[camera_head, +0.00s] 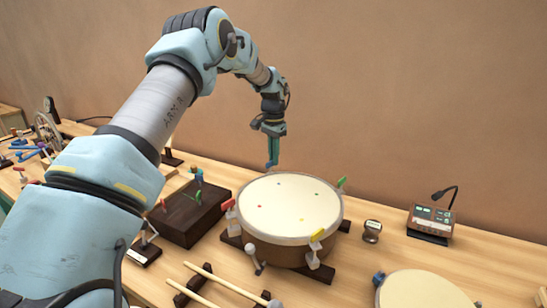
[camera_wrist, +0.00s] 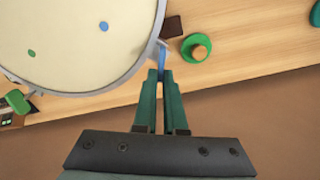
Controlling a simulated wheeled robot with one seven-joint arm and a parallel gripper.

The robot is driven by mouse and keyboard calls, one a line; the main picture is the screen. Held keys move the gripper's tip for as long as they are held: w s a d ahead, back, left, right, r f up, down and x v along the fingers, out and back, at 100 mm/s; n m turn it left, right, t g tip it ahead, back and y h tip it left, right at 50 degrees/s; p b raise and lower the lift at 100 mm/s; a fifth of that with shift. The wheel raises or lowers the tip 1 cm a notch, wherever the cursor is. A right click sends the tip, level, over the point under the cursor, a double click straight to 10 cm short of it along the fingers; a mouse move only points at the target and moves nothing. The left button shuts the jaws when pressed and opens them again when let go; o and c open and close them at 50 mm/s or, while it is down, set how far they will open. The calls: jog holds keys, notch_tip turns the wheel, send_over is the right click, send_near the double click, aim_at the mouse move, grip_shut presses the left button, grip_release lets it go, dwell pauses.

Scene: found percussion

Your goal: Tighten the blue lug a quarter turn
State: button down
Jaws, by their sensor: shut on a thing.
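The drum (camera_head: 290,225) with a pale skin stands on dark supports in the middle of the bench; its rim also fills the upper left of the wrist view (camera_wrist: 75,90). The blue lug (camera_wrist: 162,58) is at the drum's rim in the wrist view, beside the blue dot on the skin. My gripper (camera_wrist: 160,76) is shut on the blue lug, its green fingers on either side. In the head view my gripper (camera_head: 273,163) points down at the drum's far edge; the lug is hidden there. Red (camera_head: 230,205), green (camera_head: 341,182) and yellow (camera_head: 318,236) lugs also show.
A dark box (camera_head: 190,215) stands left of the drum. A small metal-topped object (camera_head: 372,230) and a device with a bent stalk (camera_head: 432,220) stand to its right. Sticks (camera_head: 225,281) and a second drum (camera_head: 425,290) are in front. The wrist view shows a green disc with a wooden knob (camera_wrist: 197,50).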

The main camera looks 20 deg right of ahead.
jog(key=shift+r, duration=0.1)
jog(key=c, duration=1)
grip_release()
notch_tip(320, 180, up, 11)
jog(key=b, duration=0.2)
jog(key=shift+b, duration=0.35)
jog(key=shift+a, duration=0.1)
